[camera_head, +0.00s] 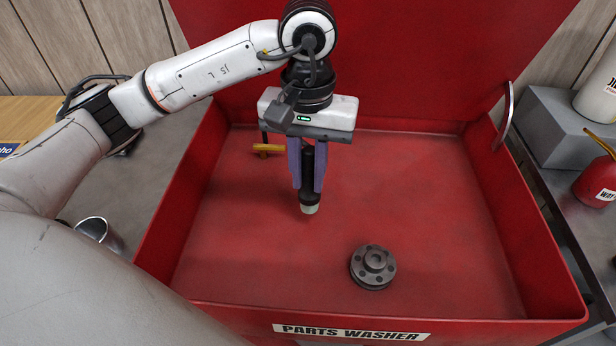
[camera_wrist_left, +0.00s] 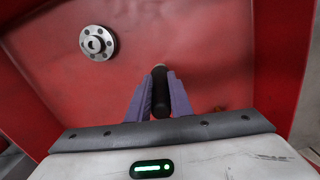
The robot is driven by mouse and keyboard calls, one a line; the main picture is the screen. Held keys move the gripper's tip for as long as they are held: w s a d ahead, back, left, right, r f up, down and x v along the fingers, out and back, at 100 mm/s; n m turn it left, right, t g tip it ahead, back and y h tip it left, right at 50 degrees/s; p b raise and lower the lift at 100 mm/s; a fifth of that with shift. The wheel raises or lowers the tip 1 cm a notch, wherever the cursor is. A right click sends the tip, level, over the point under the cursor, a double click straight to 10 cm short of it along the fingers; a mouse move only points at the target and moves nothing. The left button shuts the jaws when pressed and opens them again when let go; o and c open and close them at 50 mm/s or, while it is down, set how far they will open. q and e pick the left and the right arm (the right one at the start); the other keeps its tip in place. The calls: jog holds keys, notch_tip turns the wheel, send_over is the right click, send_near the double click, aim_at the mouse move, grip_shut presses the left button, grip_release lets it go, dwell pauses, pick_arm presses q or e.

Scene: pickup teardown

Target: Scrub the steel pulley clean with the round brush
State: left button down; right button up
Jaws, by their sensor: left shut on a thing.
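The steel pulley (camera_head: 373,266) is a dark grey, stepped disc with holes around its hub. It lies flat on the floor of the red parts washer (camera_head: 430,210), near the front wall. It also shows in the left wrist view (camera_wrist_left: 97,43), at the upper left. My left gripper (camera_head: 308,182) has purple fingers shut on the black handle of the round brush (camera_head: 309,205). The brush hangs upright with its pale bristle end down, behind and left of the pulley and apart from it. In the left wrist view the brush (camera_wrist_left: 160,90) sits between the fingers. My right gripper is not in view.
A brass spigot (camera_head: 268,148) sticks out at the back left of the basin. A metal cup (camera_head: 98,232) stands outside the left wall. A grey box (camera_head: 555,125) and a red can (camera_head: 597,182) are on the right bench. The basin's right half is clear.

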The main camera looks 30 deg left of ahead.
aim_at(308, 154)
pick_arm(q)
jog(key=shift+r+p, duration=1.35)
jog(key=shift+r, duration=1.6)
